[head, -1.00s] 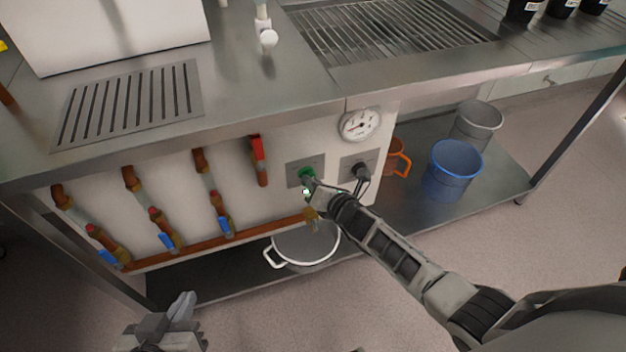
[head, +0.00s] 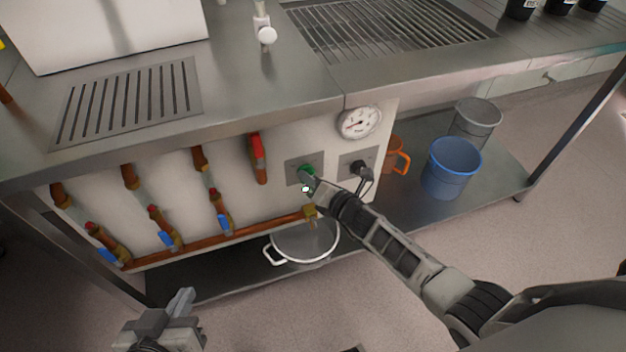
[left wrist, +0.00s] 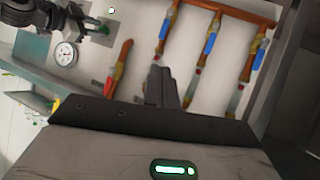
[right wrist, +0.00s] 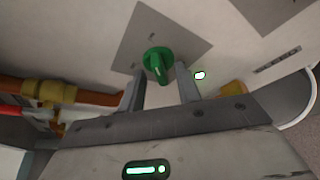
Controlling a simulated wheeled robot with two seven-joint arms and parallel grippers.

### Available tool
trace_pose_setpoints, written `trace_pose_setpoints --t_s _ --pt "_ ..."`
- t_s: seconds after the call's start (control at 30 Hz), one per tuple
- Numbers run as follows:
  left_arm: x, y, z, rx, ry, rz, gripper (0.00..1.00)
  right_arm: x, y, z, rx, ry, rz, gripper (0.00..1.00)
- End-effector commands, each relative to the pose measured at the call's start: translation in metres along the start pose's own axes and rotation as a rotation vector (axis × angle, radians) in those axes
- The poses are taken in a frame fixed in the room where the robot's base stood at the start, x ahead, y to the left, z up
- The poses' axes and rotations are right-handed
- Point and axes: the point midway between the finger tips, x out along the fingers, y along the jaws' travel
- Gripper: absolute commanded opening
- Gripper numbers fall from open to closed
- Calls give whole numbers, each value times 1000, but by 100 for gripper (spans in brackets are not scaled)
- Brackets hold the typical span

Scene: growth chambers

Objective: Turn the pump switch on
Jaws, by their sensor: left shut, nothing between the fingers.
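A green rotary switch (head: 307,172) sits on a grey square plate on the panel front. It also shows in the right wrist view (right wrist: 157,65), with its ridge running roughly up and down in the picture. My right gripper (right wrist: 160,88) is open, its fingertips close to either side of the knob; contact cannot be told. A small lamp (right wrist: 200,75) beside the plate glows whitish green. A second plate to the right carries a black switch (head: 360,167). My left gripper (head: 183,303) is shut and empty, low in front of the panel.
A pressure gauge (head: 360,122) is above the black switch. Copper pipes with valves, one with a red handle (head: 258,148), line the panel's left. A white pot (head: 305,243), an orange mug (head: 397,155) and a blue bucket (head: 452,168) stand on the lower shelf.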

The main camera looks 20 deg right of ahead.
Motion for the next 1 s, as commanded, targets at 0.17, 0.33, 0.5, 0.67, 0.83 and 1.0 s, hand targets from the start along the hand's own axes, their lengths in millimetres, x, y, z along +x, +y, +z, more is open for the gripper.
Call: trace_pose_setpoints --t_s 0.17,0.33,0.5,0.67,0.83,1.0 --pt "0 0 0 0 1 0 0 0 0 0 -2 1 -1 33" --pt "-2 1 -4 0 1 0 0 -8 0 0 -2 2 -2 33" --pt "-7 2 -12 0 -5 -2 0 -39 0 0 -2 3 -4 33" --pt "-9 0 -13 16 -18 -12 0 -79 1 0 -2 3 -4 33" --pt "-8 -1 -13 26 -26 -18 0 -118 0 0 -2 3 -3 33" --pt "-8 -2 -12 34 -33 -21 0 -145 0 0 -1 1 -1 33"
